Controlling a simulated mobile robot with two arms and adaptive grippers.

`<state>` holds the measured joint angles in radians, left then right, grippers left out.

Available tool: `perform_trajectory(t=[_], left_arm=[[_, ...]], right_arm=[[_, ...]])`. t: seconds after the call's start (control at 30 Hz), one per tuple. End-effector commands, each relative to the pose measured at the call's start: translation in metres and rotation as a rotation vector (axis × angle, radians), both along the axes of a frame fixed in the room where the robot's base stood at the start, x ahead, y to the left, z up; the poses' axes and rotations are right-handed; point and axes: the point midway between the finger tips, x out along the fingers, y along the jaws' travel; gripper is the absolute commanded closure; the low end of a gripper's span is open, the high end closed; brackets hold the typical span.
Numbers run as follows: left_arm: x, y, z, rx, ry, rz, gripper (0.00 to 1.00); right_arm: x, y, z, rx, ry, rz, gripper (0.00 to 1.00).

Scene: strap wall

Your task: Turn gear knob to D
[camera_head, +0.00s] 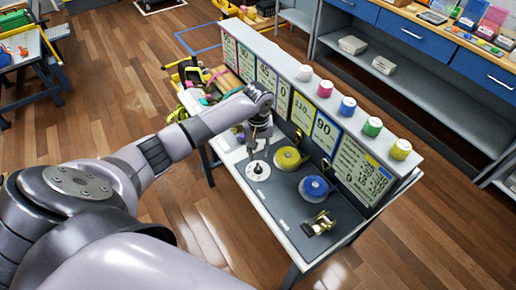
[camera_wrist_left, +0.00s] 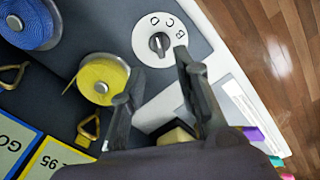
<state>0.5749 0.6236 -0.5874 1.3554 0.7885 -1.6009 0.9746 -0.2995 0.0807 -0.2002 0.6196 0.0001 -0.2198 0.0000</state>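The gear knob (camera_wrist_left: 159,43) is a small dark knob with a light mark, at the centre of a round white dial (camera_wrist_left: 145,52). The letters D, C and B show on the dial in the left wrist view; the rest is hidden or too small. I cannot tell which letter the knob points to. In the head view the dial (camera_head: 258,173) lies on the bench, just below my left gripper (camera_head: 254,148). In the left wrist view my left gripper (camera_wrist_left: 153,77) has its fingers spread, with nothing between them, apart from the knob. My right gripper is not in view.
A yellow strap roll (camera_wrist_left: 103,79) and a blue strap roll (camera_wrist_left: 28,22) lie beside the dial. A gold buckle (camera_head: 319,223) sits near the bench end. A panel of number signs (camera_head: 325,134) stands behind, with several coloured spools on top.

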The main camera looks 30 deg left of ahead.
Motion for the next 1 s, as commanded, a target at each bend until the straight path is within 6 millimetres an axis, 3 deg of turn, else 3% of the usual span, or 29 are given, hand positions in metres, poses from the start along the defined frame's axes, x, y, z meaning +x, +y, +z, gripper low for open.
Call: perform_trajectory(t=[0.1, 0.3, 0.8, 1.0], left_arm=[[0.0, 0.0, 0.022, 0.0, -0.002, 0.001, 0.71], [0.0, 0.0, 0.04, 0.0, 0.0, 0.0, 0.71], [0.0, 0.0, 0.041, 0.0, 0.001, 0.001, 0.72], [-0.001, 0.0, 0.041, 0.001, 0.001, -0.001, 0.85]], right_arm=[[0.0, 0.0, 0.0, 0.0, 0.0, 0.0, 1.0], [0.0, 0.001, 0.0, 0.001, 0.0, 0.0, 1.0], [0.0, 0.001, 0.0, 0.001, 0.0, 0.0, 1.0], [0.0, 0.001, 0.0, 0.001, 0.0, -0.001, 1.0]])
